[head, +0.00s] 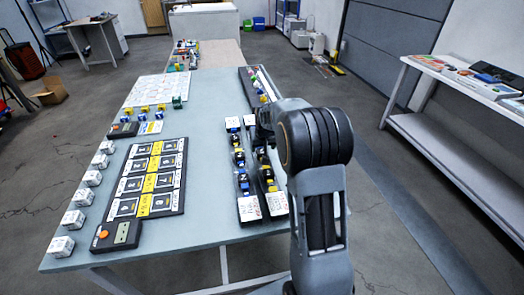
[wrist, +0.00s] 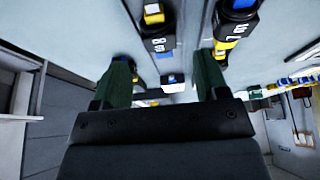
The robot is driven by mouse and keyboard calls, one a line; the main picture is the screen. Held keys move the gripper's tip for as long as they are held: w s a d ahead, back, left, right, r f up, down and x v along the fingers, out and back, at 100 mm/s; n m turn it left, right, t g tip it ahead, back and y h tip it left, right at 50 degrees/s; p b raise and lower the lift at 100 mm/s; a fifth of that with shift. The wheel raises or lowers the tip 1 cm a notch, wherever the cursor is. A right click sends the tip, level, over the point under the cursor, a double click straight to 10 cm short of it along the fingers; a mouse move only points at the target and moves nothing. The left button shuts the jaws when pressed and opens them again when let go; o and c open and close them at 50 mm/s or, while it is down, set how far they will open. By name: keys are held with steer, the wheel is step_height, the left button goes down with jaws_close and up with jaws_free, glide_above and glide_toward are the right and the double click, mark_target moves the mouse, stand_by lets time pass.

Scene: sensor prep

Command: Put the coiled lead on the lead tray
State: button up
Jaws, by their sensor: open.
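I cannot pick out the coiled lead for certain in either view. I cannot tell for certain which thing is the lead tray; a narrow dark tray (head: 247,82) with small coloured pieces lies at the table's far right edge. My gripper (wrist: 163,62) is open, its two dark green fingers apart with nothing held between them. A small blue and white piece (wrist: 172,79) shows beyond the gap. Black sensors with numbered labels (wrist: 158,45) and yellow or blue parts stand close by. In the head view my arm hides much of the gripper and the table's right side.
The pale table (head: 207,115) carries a black board (head: 150,180) with yellow-labelled slots, a row of white boxes (head: 73,220), an orange-button box (head: 117,235) and two sensor strips (head: 240,170). A white sheet (head: 158,90) lies farther back. The table's middle is clear.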

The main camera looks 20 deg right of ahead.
steer(key=s+a+r+n, duration=0.1)
steer(key=s+a+r, duration=0.35)
steer(key=s, duration=0.25)
steer(key=s+a+r, duration=0.3)
steer(key=s+r, duration=0.2)
steer(key=s, duration=0.2)
steer(key=s+a+f, duration=0.1)
steer(key=s+a, duration=0.1)
steer(key=s, duration=0.4)
steer(key=s+a+f+n+g, duration=0.1)
steer(key=s+a+f, duration=0.1)
steer(key=s, duration=0.5)
steer(key=shift+s+a+y, duration=0.2)
steer(key=shift+s+y, duration=0.1)
steer(key=shift+y, duration=0.1)
steer(key=shift+r, duration=0.15)
